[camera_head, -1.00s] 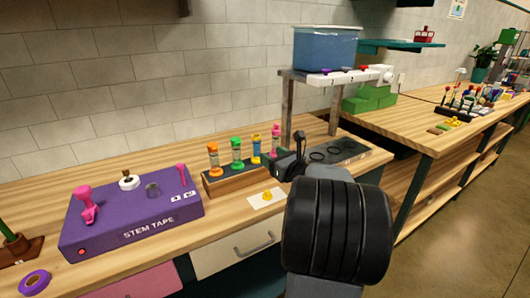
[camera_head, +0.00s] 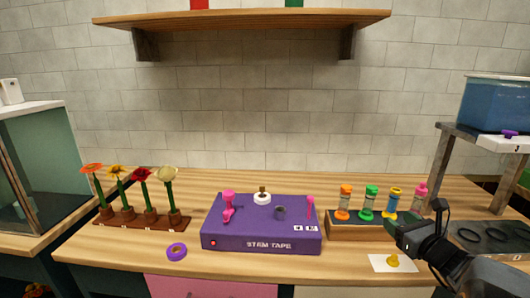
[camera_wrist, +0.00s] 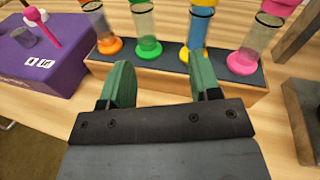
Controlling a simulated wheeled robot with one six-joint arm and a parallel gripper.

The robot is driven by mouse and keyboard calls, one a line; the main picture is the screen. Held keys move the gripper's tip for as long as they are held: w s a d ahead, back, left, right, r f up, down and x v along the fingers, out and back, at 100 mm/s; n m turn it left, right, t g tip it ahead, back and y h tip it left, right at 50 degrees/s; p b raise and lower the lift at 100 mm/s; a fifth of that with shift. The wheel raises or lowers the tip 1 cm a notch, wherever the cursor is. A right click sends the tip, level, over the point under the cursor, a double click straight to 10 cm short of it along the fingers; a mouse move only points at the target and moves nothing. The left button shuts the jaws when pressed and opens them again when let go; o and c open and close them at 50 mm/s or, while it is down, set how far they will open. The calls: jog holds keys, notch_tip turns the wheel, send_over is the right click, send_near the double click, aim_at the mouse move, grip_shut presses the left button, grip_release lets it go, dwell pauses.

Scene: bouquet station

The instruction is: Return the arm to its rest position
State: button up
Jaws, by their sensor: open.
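My gripper (camera_head: 404,236) is at the right of the head view, just in front of the wooden rack (camera_head: 345,226) of colour-capped tubes. In the wrist view my gripper (camera_wrist: 160,85) has its two green fingers spread wide apart with nothing between them. The rack (camera_wrist: 262,90) stands just beyond the fingers. It holds tubes with orange (camera_wrist: 99,30), green (camera_wrist: 146,30), yellow-and-blue (camera_wrist: 197,35) and pink (camera_wrist: 250,40) parts. My arm enters from the lower right in the head view.
A purple stem tape box (camera_head: 262,238) stands left of the rack. A flower stand (camera_head: 118,220) is further left, with a purple tape roll (camera_head: 176,251) between. A metal stand with a blue tank (camera_head: 497,104) is at right.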

jog(key=s+a+n+g+y+p, duration=0.1)
jog(key=a+n+g+y+p, duration=0.2)
jog(key=a+n, duration=0.5)
jog(key=s+a+n+g+y+p, duration=0.15)
jog(key=a+n+g, duration=0.3)
jog(key=a, duration=0.45)
jog(key=s+a+n+g+h+p, duration=0.2)
jog(key=s+n, duration=0.3)
jog(key=n, duration=0.5)
jog(key=s+a+n+g+h+p, duration=0.3)
jog(key=s+n, duration=0.3)
jog(key=n, duration=0.5)
jog(key=shift+s+a+g+h, duration=0.3)
jog(key=shift+a+g+h, duration=0.05)
jog(key=shift+h, duration=0.4)
